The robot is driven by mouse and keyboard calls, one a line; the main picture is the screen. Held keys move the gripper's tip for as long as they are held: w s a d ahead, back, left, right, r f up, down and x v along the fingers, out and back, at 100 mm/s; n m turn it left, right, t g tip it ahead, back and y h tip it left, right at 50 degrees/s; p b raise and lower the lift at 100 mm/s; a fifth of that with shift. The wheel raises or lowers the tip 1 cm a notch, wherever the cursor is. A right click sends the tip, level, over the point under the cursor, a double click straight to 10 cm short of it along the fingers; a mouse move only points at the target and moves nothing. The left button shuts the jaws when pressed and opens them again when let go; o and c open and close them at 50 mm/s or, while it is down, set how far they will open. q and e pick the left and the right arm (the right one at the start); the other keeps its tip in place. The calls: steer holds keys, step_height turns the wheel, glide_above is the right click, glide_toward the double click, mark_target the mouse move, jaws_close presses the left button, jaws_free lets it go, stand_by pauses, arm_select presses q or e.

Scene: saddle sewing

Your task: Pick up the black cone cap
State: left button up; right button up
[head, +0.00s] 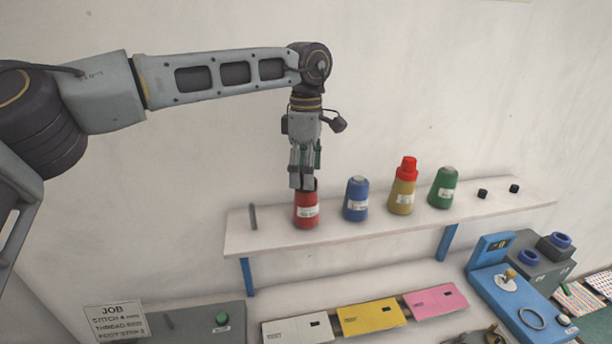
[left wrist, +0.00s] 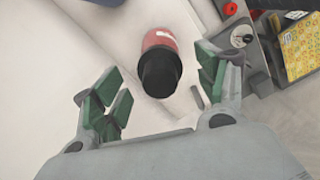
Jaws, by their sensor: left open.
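The black cone cap (left wrist: 160,72) sits on top of the red thread cone (head: 305,211) on the shelf. In the head view only a dark edge of it shows beside my fingers. My left gripper (head: 302,184) hangs pointing down right over the red cone. In the left wrist view its green-padded fingers are spread, with the cap between and ahead of them and a gap on both sides. The gripper is open and empty. My right gripper is in neither view.
On the shelf (head: 270,238), blue (head: 356,200), yellow (head: 401,200) and green (head: 442,189) cones stand to the right; the yellow one wears a red cap (head: 407,169). Two small black pieces (head: 482,193) lie farther right. A thin grey peg (head: 253,217) stands left.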

arm_select(q)
steer(key=shift+f, duration=0.4)
steer(key=c, duration=1)
